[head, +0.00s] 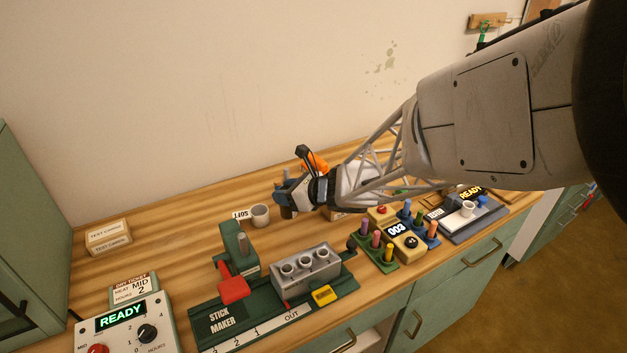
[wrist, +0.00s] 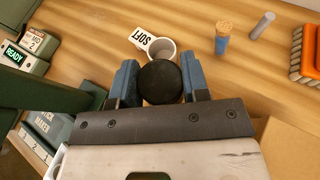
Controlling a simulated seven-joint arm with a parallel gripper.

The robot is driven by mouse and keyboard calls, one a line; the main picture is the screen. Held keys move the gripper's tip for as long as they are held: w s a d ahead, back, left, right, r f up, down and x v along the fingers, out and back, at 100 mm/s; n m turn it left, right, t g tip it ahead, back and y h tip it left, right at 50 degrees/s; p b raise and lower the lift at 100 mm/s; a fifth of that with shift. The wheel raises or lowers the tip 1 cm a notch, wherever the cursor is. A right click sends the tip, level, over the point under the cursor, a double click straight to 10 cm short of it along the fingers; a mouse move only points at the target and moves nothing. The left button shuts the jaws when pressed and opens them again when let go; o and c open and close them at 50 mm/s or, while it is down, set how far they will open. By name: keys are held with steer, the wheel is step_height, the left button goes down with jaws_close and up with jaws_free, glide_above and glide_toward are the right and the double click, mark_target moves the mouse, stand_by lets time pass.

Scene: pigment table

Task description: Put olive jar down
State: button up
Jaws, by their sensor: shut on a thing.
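My gripper (head: 287,203) is above the wooden table, beyond the stick maker. In the wrist view its two blue fingers are shut on a round, dark-topped jar (wrist: 160,83), which I take to be the olive jar. Only its dark round top shows clearly there; its sides and base are hidden. In the head view the gripper covers most of it, and I cannot tell whether its base touches the table. A pale open cup (head: 260,215) with a SOFT label stands just left of the gripper; it also shows beyond the jar in the wrist view (wrist: 162,48).
The green stick maker (head: 225,318) with a grey mould block (head: 306,272) is in front. Coloured sticks in holders and a tester (head: 468,218) stand to the right. A corked blue vial (wrist: 222,40) and a grey stick (wrist: 262,25) are beyond the gripper. Bare table lies left of the cup.

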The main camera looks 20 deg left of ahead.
mark_target(288, 209)
steer(key=shift+f, duration=1.2)
steer(key=shift+f, duration=1.9)
steer(key=o, duration=1.1)
steer(key=shift+f, duration=0.1)
steer(key=shift+o, duration=0.2)
steer(key=shift+d, duration=0.1)
steer(key=shift+s+d+r, duration=0.1)
steer(key=shift+d+r, duration=0.35)
steer(key=shift+d, duration=0.05)
steer(key=v, duration=1)
steer(key=shift+d, duration=0.3)
